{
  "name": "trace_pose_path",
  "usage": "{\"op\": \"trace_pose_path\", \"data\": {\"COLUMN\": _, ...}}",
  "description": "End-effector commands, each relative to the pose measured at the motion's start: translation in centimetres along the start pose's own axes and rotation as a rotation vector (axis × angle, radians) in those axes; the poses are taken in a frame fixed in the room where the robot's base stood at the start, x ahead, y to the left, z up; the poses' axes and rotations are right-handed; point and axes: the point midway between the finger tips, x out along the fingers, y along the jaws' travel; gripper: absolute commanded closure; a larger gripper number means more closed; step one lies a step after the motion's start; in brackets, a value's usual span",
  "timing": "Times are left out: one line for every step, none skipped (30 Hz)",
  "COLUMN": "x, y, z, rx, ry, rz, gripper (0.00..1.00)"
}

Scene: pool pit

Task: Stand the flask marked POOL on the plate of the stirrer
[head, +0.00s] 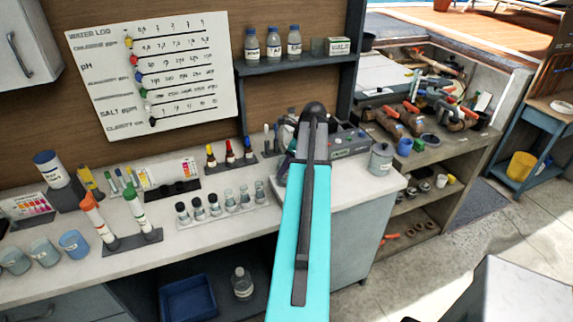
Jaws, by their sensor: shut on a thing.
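My arm reaches forward over the bench and covers the middle of the head view. Its dark end joint is over the back of the bench, and my gripper's fingers and anything in them are hidden. A grey bench device (350,143) with a small green display shows just right of my arm; it may be the stirrer, but its plate is not clearly visible. A grey labelled vessel (381,159) stands on the bench's right end. I cannot read POOL on any vessel, so I cannot tell which is the flask.
Several small vials (222,201) stand in a rack left of my arm, with dropper bottles (230,153) behind. Red and green-topped tubes (135,208) stand farther left. A shelf (298,64) with labelled bottles is above. A cluttered side unit (430,150) is right.

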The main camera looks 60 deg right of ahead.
Motion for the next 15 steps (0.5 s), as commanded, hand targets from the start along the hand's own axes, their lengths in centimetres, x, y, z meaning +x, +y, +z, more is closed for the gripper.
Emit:
{"op": "trace_pose_path", "data": {"x": 0.1, "y": 0.0, "z": 0.0, "rx": 0.000, "ry": 0.000, "rz": 0.000, "gripper": 0.85}}
{"op": "trace_pose_path", "data": {"x": 0.2, "y": 0.0, "z": -0.1, "rx": 0.000, "ry": 0.000, "rz": 0.000, "gripper": 0.85}}
{"op": "trace_pose_path", "data": {"x": 0.3, "y": 0.0, "z": -0.1, "rx": 0.000, "ry": 0.000, "rz": 0.000, "gripper": 0.85}}
{"op": "trace_pose_path", "data": {"x": 0.3, "y": 0.0, "z": -0.1, "rx": 0.000, "ry": 0.000, "rz": 0.000, "gripper": 0.85}}
{"op": "trace_pose_path", "data": {"x": 0.4, "y": 0.0, "z": -0.1, "rx": 0.000, "ry": 0.000, "rz": 0.000, "gripper": 0.85}}
{"op": "trace_pose_path", "data": {"x": 0.5, "y": 0.0, "z": -0.1, "rx": 0.000, "ry": 0.000, "rz": 0.001, "gripper": 0.85}}
{"op": "trace_pose_path", "data": {"x": 0.5, "y": 0.0, "z": -0.2, "rx": 0.000, "ry": 0.000, "rz": 0.001, "gripper": 0.85}}
{"op": "trace_pose_path", "data": {"x": 0.6, "y": 0.0, "z": -0.2, "rx": -0.001, "ry": 0.000, "rz": 0.001, "gripper": 0.85}}
{"op": "trace_pose_path", "data": {"x": 0.7, "y": 0.0, "z": -0.2, "rx": -0.001, "ry": 0.000, "rz": 0.001, "gripper": 0.85}}
{"op": "trace_pose_path", "data": {"x": 0.7, "y": 0.0, "z": -0.2, "rx": -0.001, "ry": 0.000, "rz": 0.001, "gripper": 0.85}}
{"op": "trace_pose_path", "data": {"x": 0.8, "y": 0.0, "z": -0.3, "rx": -0.001, "ry": 0.000, "rz": 0.001, "gripper": 0.85}}
{"op": "trace_pose_path", "data": {"x": 0.9, "y": 0.1, "z": -0.3, "rx": -0.001, "ry": 0.000, "rz": 0.002, "gripper": 0.85}}
{"op": "trace_pose_path", "data": {"x": 0.9, "y": 0.1, "z": -0.3, "rx": 0.000, "ry": 0.001, "rz": 0.002, "gripper": 0.85}}
{"op": "trace_pose_path", "data": {"x": 1.0, "y": 0.1, "z": -0.4, "rx": 0.000, "ry": 0.001, "rz": 0.002, "gripper": 0.85}}
{"op": "trace_pose_path", "data": {"x": 1.1, "y": 0.1, "z": -0.4, "rx": 0.000, "ry": 0.001, "rz": 0.003, "gripper": 0.85}}
